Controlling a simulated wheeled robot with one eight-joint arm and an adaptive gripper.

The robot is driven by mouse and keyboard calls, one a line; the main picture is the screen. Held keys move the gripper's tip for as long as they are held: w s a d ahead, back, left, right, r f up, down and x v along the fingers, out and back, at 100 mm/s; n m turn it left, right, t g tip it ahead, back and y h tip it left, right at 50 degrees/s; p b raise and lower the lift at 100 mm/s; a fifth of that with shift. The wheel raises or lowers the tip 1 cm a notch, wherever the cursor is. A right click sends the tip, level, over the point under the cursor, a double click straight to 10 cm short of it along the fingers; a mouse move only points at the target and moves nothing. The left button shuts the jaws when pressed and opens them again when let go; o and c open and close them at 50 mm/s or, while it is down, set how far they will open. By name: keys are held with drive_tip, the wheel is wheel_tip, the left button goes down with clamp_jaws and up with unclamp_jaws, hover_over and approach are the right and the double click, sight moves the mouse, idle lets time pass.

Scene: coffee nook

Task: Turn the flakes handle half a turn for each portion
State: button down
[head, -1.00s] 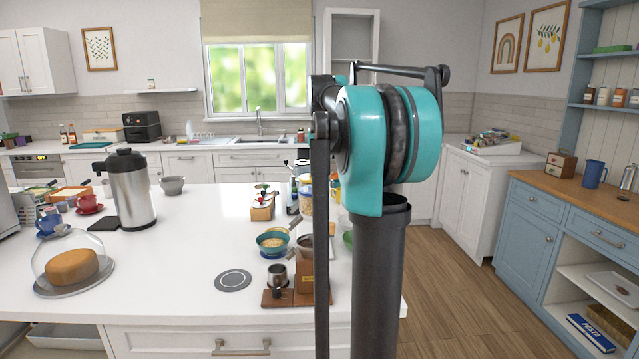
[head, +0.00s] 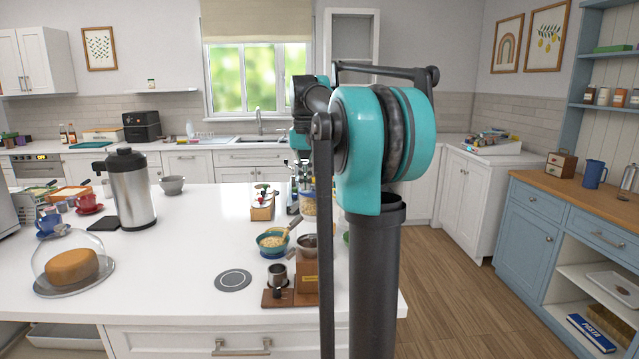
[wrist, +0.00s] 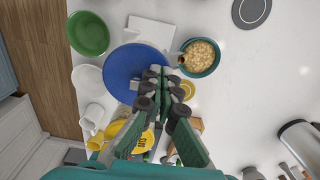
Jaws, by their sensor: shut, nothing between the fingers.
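In the wrist view my gripper (wrist: 157,76) is shut and empty, its fingertips over the edge of a round blue top (wrist: 122,70). I cannot tell whether they touch it. In the head view a clear container with tan contents (head: 308,204), likely the flakes dispenser, is partly hidden behind my arm. I cannot make out its handle clearly. A teal bowl of flakes (head: 271,242) stands on the counter beside it; the bowl also shows in the wrist view (wrist: 201,57).
A green bowl (wrist: 88,34), white cups (wrist: 94,115) and a yellow item (wrist: 135,137) crowd the blue top. A wooden coffee stand (head: 306,277) is at the counter's front. A steel flask (head: 131,190) and cake dome (head: 73,266) stand left.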

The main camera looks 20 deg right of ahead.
drive_tip(key=shift+s+d, duration=0.1)
drive_tip(key=shift+s, duration=0.1)
drive_tip(key=shift+s+d, duration=0.1)
drive_tip(key=shift+s, duration=0.2)
wheel_tip(320, 180, up, 7)
idle(0.8)
